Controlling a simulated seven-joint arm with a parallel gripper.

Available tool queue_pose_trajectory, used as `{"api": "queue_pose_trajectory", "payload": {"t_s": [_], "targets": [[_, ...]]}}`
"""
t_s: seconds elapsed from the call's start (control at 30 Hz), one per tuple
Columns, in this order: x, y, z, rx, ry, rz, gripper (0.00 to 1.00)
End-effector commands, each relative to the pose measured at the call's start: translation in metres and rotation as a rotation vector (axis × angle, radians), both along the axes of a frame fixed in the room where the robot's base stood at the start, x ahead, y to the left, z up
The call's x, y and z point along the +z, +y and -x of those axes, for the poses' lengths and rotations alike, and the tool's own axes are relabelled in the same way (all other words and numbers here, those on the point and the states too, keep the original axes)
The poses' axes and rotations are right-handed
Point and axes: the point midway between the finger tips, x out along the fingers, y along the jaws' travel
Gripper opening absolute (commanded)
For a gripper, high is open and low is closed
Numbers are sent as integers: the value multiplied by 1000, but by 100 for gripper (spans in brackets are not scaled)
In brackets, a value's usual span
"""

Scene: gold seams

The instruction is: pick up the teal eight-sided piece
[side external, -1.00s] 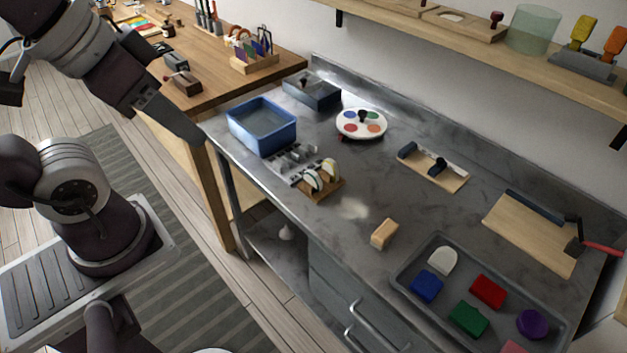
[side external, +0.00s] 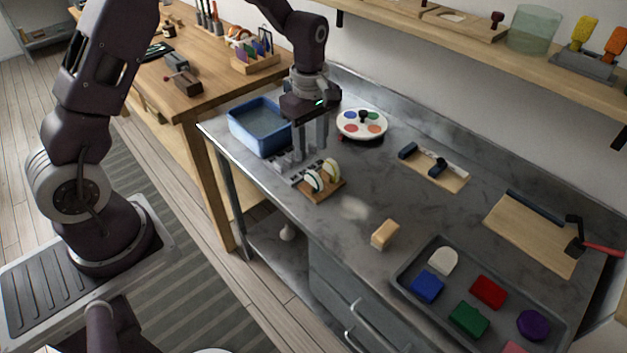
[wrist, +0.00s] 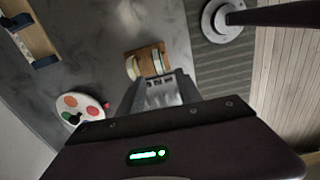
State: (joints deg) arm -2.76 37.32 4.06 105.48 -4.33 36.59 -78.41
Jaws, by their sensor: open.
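I cannot make out a teal eight-sided piece in either view. The grey tray (side external: 402,283) at the lower right of the side view holds a white arched piece (side external: 442,260), a blue piece (side external: 427,287), a red piece (side external: 488,291), a green piece (side external: 468,320), a purple round piece (side external: 532,325) and a pink piece (side external: 513,347) cut by the frame edge. My gripper (side external: 311,150) is open and empty, pointing down over the counter's left part, far from the tray. Its fingers (wrist: 160,90) also show in the wrist view.
A wooden stand (side external: 325,188) with upright white-edged discs is just beside my gripper. A blue bin (side external: 262,127) and a white palette (side external: 361,124) stand close by. A tan block (side external: 384,235) lies between stand and tray. A wooden board (side external: 530,232) is at the right.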

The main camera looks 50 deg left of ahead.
Motion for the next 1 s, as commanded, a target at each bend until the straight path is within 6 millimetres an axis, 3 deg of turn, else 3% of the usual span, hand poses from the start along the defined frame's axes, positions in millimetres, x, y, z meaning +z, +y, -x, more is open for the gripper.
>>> {"api": "queue_pose_trajectory", "payload": {"t_s": [0.43,0.73,0.93,1.0], "targets": [[-73,-2,-4,39,16,0,42],[-82,-2,-5,38,12,-1,42],[-82,-2,-5,38,12,-1,3],[-82,-2,-5,38,12,-1,0]]}}
